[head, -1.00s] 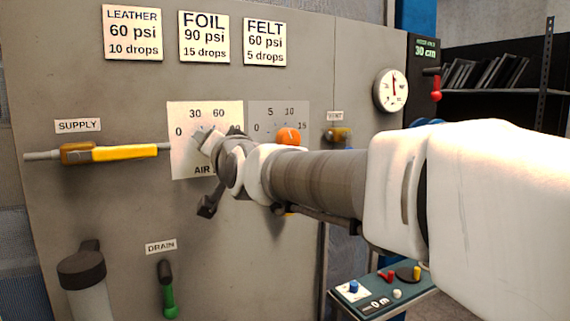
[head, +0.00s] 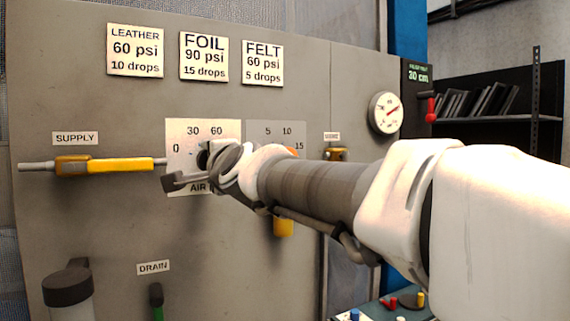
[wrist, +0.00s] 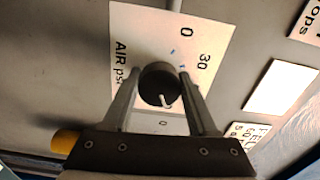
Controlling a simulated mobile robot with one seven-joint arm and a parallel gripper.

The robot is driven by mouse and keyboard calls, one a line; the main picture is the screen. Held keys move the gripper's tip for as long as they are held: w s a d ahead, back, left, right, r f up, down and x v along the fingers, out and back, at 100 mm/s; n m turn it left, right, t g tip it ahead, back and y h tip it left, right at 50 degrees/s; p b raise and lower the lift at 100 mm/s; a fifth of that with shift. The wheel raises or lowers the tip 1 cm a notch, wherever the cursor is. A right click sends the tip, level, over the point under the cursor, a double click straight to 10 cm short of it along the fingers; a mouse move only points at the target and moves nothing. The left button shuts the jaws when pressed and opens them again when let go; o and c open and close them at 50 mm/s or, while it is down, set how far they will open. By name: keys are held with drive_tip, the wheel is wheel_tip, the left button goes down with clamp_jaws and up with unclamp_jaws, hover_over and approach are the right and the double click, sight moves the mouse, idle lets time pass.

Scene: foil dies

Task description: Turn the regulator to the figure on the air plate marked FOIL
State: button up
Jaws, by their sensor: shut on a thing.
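The air plate (head: 180,128) shows 0, 30 and 60 in the head view; its right part is hidden behind my gripper. My gripper (wrist: 159,84) is shut on the dark round regulator knob (wrist: 160,80), one finger on each side. The knob's white mark points down and slightly right in the wrist view, past the 30; the figure it meets is hidden. The FOIL plate (head: 204,56) reads 90 psi, 15 drops. The round gauge (head: 386,113) has its red needle pointing right and slightly up.
The yellow supply lever (head: 120,165) lies level, left of the air plate. The plate with 5, 10 and 15 (head: 262,131) is just right, partly behind my arm. The green drain handle (head: 157,305) is below. A small table (head: 375,312) stands low right.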

drive_tip(key=shift+m, duration=0.6)
drive_tip(key=o, duration=1.4)
drive_tip(key=v, duration=1.7)
drive_tip(key=shift+s+b, duration=0.25)
drive_tip(key=shift+b, duration=0.1)
